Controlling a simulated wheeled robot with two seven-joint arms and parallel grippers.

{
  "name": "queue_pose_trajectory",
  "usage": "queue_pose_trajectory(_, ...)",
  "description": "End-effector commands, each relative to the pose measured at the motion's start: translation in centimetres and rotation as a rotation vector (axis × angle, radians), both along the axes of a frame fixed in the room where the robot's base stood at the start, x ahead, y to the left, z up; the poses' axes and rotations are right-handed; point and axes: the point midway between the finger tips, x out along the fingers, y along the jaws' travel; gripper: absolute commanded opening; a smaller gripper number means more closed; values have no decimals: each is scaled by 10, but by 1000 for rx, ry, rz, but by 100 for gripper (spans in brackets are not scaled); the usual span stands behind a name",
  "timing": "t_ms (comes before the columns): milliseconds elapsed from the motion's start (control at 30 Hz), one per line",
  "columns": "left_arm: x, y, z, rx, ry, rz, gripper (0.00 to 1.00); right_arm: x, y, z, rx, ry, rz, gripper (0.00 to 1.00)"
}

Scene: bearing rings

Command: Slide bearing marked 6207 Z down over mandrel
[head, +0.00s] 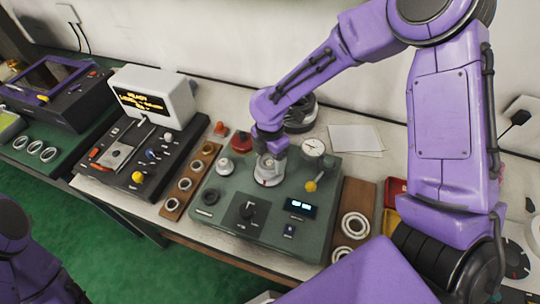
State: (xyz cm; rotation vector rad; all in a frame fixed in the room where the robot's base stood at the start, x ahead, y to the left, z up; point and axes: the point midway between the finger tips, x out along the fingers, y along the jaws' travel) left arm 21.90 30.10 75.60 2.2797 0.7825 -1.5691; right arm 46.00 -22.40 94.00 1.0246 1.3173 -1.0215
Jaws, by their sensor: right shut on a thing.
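My right gripper (269,150) points down over the green machine box (235,222). It is shut on a bearing ring, mostly hidden by the fingers. Just under it is a pale round metal fitting (268,178) on the box top, where the mandrel appears to stand. The mandrel itself is too hidden to make out, and I cannot tell whether the ring is around it or above it. No marking such as 6207 Z is legible. Only links of my left arm show at the lower left; its gripper is out of view.
A wooden board (175,207) with several rings lies left of the box, another (362,195) with rings to the right. Paper (355,138) lies behind.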

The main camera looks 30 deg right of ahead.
Motion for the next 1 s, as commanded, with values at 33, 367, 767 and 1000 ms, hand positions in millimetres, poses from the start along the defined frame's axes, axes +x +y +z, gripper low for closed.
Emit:
queue_pose_trajectory(33, 0, 0, 0, 0, 0, 0, 86, 0, 0, 1, 0, -1, 0, 30)
queue_pose_trajectory(367, 0, 0, 7, 0, 0, 0, 86, 1, 0, 2, 0, -1, 0, 30)
queue_pose_trajectory(767, 0, 0, 8, 0, 0, 0, 86, 1, 0, 1, 0, -1, 0, 30)
queue_pose_trajectory(1000, 0, 0, 8, 0, 0, 0, 86, 0, 0, -4, 0, 0, 0, 30)
